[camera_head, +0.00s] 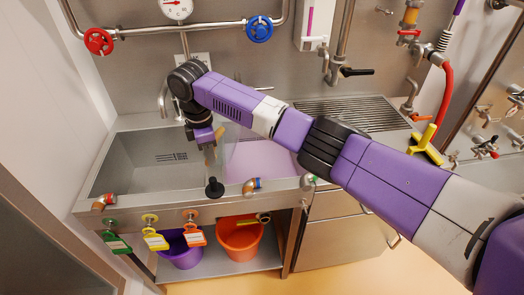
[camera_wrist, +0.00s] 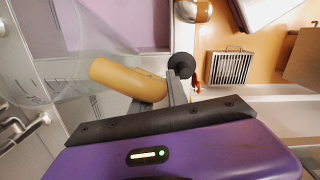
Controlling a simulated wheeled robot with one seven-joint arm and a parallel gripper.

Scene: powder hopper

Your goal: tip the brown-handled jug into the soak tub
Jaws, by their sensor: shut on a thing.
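My gripper (camera_head: 207,142) is shut on the tan-brown handle (camera_wrist: 125,78) of a clear jug (camera_wrist: 62,78). The jug's see-through body lies left of the handle in the wrist view, with faint markings; its contents and exact tilt are hard to tell. In the head view the jug is faint, above the divider between two sink basins. The right basin (camera_head: 262,165), seemingly the soak tub, holds pink-lilac liquid, also visible in the wrist view (camera_wrist: 132,15). The left basin (camera_head: 140,170) is bare metal and looks empty.
A black knob (camera_head: 214,188) stands on the sink's front rim. A ribbed drainboard (camera_head: 350,115) is to the right. A purple bucket (camera_head: 181,250) and an orange bucket (camera_head: 241,238) stand on the shelf below. Pipes with a red valve (camera_head: 98,41) and a blue valve (camera_head: 259,29) run behind.

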